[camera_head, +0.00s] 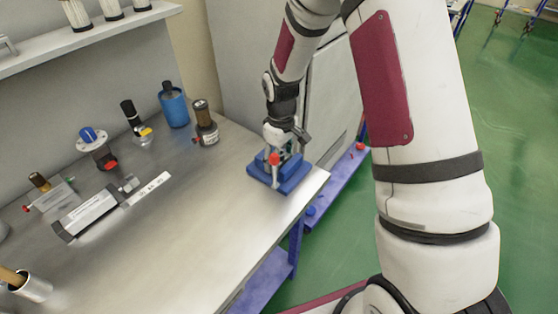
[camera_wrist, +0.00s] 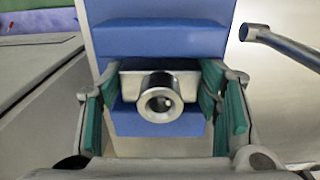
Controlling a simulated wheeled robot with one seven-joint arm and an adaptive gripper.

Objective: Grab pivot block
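The pivot block appears to be the silver block (camera_wrist: 132,84) with a round, hollow metal boss on its front, in the wrist view. It sits at a blue stand (camera_wrist: 160,38), with blue above and below it. My gripper (camera_wrist: 160,88) has its teal-padded fingers on the left and right of the block, with the pad ends very close to its sides. I cannot tell whether they touch it. In the head view my gripper (camera_head: 281,148) points down over the blue stand (camera_head: 290,184) at the table corner, largely hiding the block.
A red-tipped lever (camera_head: 274,160) stands at the front of the stand. A metal rod (camera_wrist: 280,45) shows right of my gripper. The table's front middle is clear.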

